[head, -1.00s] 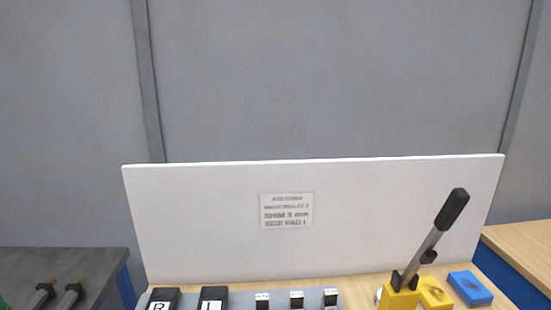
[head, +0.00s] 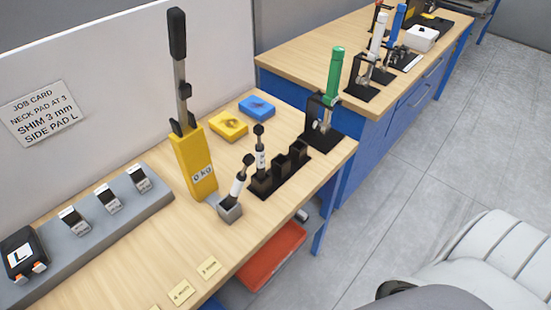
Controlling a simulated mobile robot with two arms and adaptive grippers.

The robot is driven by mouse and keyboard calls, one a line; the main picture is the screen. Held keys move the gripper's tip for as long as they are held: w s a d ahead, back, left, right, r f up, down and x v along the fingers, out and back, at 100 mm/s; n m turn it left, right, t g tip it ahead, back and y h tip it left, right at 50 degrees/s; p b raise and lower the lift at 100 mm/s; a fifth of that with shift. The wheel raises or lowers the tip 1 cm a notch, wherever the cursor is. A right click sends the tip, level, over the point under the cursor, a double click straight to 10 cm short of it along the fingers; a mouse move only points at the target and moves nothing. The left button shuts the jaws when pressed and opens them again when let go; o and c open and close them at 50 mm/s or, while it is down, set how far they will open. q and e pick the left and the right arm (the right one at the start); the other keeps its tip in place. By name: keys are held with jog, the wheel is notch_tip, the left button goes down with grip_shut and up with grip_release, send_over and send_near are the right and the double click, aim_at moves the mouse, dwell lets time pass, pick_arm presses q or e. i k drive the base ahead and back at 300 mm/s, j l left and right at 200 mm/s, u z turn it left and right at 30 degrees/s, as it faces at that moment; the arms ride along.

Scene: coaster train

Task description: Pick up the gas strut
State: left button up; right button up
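Two short strut-like pieces with white bodies and black ends are in the head view; I cannot tell for sure which is the gas strut. One strut (head: 238,187) leans tilted in a small grey block (head: 230,209) at the bench's front edge. The other strut (head: 261,158) stands nearly upright in a black rack (head: 287,190) just behind it, whose other slots look empty. Neither gripper is in view.
A yellow lever device (head: 194,165) marked "0 kg" stands left of the struts. Yellow (head: 229,125) and blue (head: 257,106) blocks lie behind. A green-handled tool (head: 334,80) stands right. A red bin (head: 272,256) is below the bench. Grey floor (head: 420,170) is open on the right.

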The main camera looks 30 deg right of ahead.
aim_at(249, 160)
jog(key=l+z, duration=0.25)
jog(key=z, duration=0.15)
jog(key=k+j+z, duration=0.1)
jog(key=j, duration=0.3)
jog(key=k+j+z, duration=0.1)
jog(key=k+j, duration=0.15)
jog(key=k+j+z, duration=0.1)
jog(key=j, duration=0.35)
jog(key=k, duration=0.1)
